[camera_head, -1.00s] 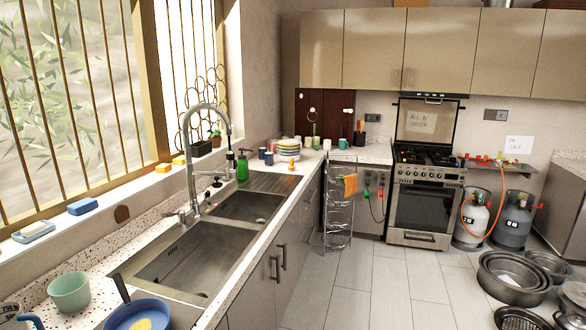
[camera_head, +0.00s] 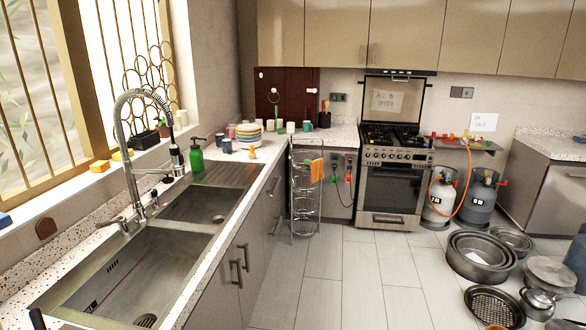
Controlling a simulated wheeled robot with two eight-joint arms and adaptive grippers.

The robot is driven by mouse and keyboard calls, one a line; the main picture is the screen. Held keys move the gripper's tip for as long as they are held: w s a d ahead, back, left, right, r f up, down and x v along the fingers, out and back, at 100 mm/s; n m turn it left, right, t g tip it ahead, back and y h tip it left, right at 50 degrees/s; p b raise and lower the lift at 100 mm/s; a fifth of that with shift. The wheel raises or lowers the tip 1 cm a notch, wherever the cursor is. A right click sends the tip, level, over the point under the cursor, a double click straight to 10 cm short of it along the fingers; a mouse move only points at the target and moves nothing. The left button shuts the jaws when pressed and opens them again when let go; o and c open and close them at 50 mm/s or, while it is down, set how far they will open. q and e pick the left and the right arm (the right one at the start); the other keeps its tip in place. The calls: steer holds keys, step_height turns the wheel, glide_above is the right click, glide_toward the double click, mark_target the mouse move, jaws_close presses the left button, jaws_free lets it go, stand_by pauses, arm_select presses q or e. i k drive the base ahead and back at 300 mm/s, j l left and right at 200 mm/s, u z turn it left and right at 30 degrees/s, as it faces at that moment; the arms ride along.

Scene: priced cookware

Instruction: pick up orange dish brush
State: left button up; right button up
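A small orange object (camera_head: 252,154) stands on the counter near the sink's far end. It may be the orange dish brush, but it is too small to tell.
A green soap bottle (camera_head: 196,156), blue cups (camera_head: 226,146) and stacked plates (camera_head: 249,132) are near it. The tall faucet (camera_head: 131,150) rises over the double sink (camera_head: 150,262). An orange cloth (camera_head: 316,171) hangs on a wire rack (camera_head: 305,200). Pots (camera_head: 479,255) lie at right; the middle floor is clear.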

mark_target(251, 156)
steer(key=i+z, duration=0.15)
steer(key=i, duration=3)
steer(key=i+l+u, duration=0.1)
steer(key=i, duration=0.6)
steer(key=i+l, duration=0.1)
steer(key=i, duration=0.6)
